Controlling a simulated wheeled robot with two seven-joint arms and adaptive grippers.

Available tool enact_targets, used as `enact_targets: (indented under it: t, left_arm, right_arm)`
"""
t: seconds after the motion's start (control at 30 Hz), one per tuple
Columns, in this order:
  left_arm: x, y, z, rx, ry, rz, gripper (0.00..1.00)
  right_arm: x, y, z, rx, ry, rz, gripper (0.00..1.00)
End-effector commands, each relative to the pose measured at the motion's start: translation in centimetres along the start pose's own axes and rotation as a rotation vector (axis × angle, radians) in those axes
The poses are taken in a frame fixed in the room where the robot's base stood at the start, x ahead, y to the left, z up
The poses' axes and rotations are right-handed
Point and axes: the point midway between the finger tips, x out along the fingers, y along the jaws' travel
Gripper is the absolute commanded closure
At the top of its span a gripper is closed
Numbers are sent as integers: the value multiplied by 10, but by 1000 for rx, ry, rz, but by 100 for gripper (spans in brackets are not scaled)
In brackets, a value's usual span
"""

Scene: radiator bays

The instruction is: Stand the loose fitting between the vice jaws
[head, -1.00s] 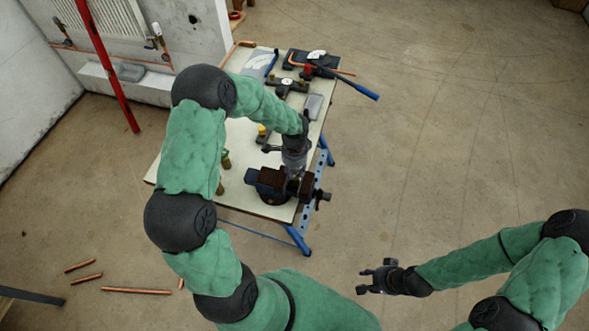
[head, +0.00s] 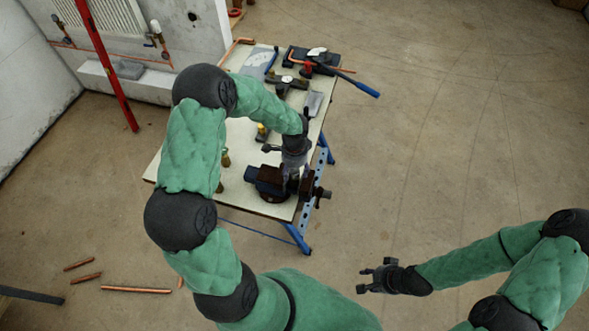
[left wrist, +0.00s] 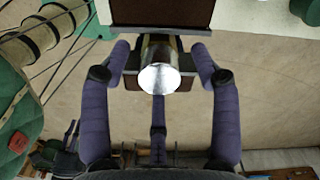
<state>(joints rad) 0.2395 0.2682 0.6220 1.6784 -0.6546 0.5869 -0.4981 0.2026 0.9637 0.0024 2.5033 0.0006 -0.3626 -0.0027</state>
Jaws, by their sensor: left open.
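The bench vice (head: 268,182) has a blue body and brown jaws and stands at the front edge of the bench. My left gripper (head: 291,180) is above its jaws, and the arm hides part of it. In the left wrist view, the shiny metal fitting (left wrist: 158,79) is beside a brown jaw block (left wrist: 163,12), with its round end facing the camera. The left gripper's purple fingers (left wrist: 158,72) are open, one on each side of the fitting, with gaps. Whether the fitting touches the jaws I cannot tell. My right gripper (head: 366,279) is open and empty over the floor.
The bench (head: 240,140) holds small brass parts (head: 225,158), a grey box (head: 313,103), and a blue-handled tool (head: 358,86) overhanging the right edge. Copper pipes (head: 136,290) lie on the floor at left. A red post (head: 105,65) stands by the wall. The floor at right is clear.

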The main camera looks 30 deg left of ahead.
Motion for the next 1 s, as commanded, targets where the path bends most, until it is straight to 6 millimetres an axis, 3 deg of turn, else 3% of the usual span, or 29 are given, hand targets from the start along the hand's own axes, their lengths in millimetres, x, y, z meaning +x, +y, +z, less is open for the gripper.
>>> enact_targets:
  t: [0.17,0.7,1.0]
  left_arm:
    - [-12,-1,0,-1,2,-3,38]
    - [-107,-1,-1,0,3,-4,38]
    - [-121,0,0,-1,1,-1,38]
  right_arm:
    - [0,0,0,0,0,0,60]
    - [0,0,0,0,0,0,60]
    - [0,0,0,0,0,0,60]
